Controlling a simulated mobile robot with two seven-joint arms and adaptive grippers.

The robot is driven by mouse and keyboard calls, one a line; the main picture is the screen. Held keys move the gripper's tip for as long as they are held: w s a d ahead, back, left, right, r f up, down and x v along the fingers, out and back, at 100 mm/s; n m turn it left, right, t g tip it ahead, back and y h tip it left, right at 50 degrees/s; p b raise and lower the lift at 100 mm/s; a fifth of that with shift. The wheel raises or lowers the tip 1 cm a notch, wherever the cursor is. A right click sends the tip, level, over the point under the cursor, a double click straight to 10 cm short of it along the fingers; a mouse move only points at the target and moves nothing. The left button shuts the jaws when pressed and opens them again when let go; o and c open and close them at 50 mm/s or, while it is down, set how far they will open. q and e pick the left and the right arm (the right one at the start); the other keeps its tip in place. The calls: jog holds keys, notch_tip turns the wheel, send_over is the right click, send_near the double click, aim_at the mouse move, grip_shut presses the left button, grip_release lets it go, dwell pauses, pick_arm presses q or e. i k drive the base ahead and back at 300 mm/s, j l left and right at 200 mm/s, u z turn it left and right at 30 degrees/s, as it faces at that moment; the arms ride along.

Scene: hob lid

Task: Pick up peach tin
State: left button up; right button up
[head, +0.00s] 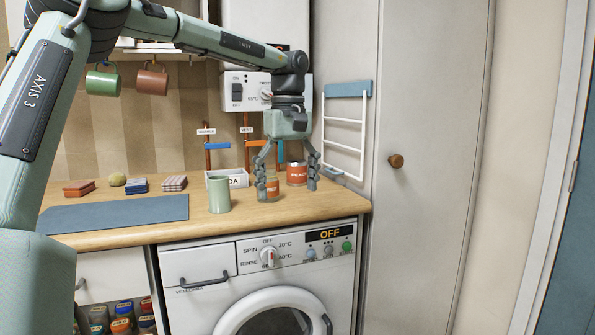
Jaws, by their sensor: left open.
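A red tin (296,174) with partly readable lettering that looks like "PEACH" stands upright on the wooden worktop, towards its right end. A smaller container with an orange label (272,188) stands just in front and to its left; its lettering is too small to read surely. My left gripper (286,187) points down over them from above, open. One finger overlaps the smaller container's left side and the other is at the red tin's right. I cannot tell whether the fingers touch either one. My right gripper is out of view.
A green mug (218,194) and a white labelled box (228,178) stand left of the tins. A white rack (344,130) hangs close on the right. A blue mat (115,213) and folded cloths lie further left. The washing machine (262,282) is below the worktop (300,209).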

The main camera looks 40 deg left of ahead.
aim_at(296, 169)
jog(key=i+j, duration=0.55)
jog(key=j, duration=0.15)
jog(key=i+j, duration=0.55)
jog(key=j, duration=0.15)
